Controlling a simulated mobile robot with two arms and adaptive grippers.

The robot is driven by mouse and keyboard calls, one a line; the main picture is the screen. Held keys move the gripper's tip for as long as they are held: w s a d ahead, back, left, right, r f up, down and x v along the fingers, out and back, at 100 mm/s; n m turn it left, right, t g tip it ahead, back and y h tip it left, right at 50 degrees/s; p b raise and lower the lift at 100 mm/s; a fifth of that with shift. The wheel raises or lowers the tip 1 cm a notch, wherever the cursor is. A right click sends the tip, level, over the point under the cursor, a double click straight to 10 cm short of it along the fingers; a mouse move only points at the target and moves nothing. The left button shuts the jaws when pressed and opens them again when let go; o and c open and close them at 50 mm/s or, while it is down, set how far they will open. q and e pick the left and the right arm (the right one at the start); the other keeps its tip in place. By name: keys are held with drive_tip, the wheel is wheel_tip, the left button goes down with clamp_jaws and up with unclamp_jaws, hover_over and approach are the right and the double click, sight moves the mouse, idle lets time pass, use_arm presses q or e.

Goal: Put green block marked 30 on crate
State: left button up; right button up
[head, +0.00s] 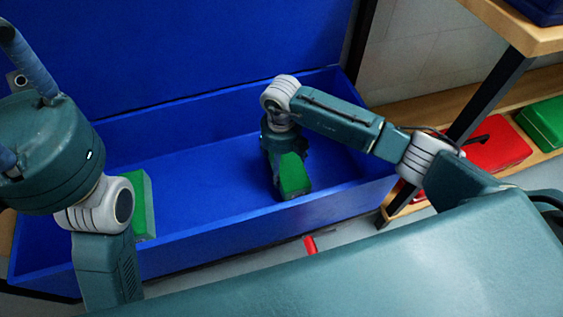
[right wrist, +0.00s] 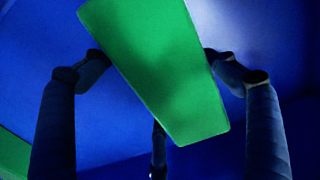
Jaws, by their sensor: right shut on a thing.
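A green block (right wrist: 160,65) is between the dark fingers of my right gripper (head: 290,185), which is shut on it. In the head view this block (head: 294,174) is low inside the big blue crate (head: 215,228); I cannot tell whether it touches the crate floor. No number is readable on it. A second green block (head: 143,205) is at the left of the crate, partly hidden by my left arm; a green edge also shows in the right wrist view (right wrist: 12,155). My left gripper (head: 12,95) points up at the left edge, its fingertips partly cut off.
The crate's tall blue back panel (head: 180,45) rises behind. At the right, a wooden shelf (head: 480,95) holds a red case (head: 495,145) and a green case (head: 545,122). The middle of the crate floor is bare. A small red object (head: 310,245) shows below the crate's front.

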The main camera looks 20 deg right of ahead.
drive_tip(key=o, duration=1)
drive_tip(key=shift+r, duration=0.1)
wheel_tip(320, 180, up, 12)
drive_tip(key=shift+f, duration=0.1)
